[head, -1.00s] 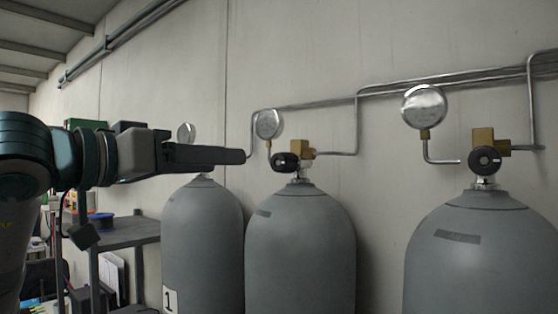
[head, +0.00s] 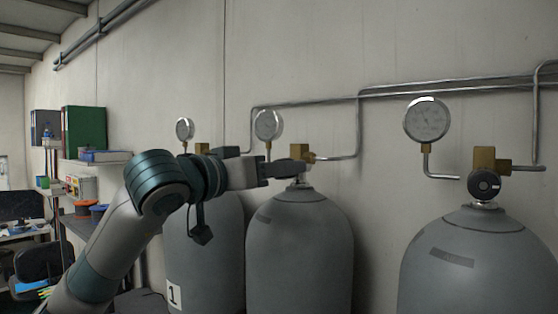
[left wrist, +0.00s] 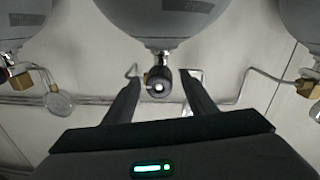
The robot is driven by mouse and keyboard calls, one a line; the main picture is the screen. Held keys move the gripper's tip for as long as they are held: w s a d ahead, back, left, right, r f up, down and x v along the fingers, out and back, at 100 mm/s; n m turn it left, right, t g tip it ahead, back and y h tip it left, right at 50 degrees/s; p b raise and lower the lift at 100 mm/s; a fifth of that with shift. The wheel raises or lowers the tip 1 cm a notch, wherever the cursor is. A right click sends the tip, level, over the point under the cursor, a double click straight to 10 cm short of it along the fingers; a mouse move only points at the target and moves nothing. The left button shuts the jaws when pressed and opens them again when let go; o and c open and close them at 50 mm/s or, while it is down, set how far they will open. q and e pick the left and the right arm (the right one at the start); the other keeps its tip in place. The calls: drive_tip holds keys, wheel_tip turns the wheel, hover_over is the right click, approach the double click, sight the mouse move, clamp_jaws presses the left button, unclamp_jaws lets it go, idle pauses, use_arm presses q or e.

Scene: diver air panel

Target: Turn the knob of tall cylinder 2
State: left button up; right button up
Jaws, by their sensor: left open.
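The middle grey tall cylinder (head: 298,245) stands right of the cylinder marked 1 (head: 205,265); I see no number on it. Its black knob is mostly hidden behind my left gripper (head: 292,168) in the head view, below the brass valve block (head: 307,153). In the left wrist view, which shows the scene upside down, the round knob (left wrist: 158,83) sits between the two fingers of my open left gripper (left wrist: 160,80), with a gap on each side. I cannot tell how deep it lies between them. My right gripper is out of view.
A third cylinder (head: 470,265) with its own black knob (head: 484,185) stands at the right. Round gauges (head: 268,125) and steel pipes (head: 455,84) run along the wall close behind. A shelf with binders (head: 84,130) is at the left.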

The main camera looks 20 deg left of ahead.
use_arm(q)
drive_tip(key=shift+w, duration=0.25)
drive_tip(key=shift+c, duration=0.2)
drive_tip(key=c, duration=1)
drive_tip(key=shift+d, duration=0.1)
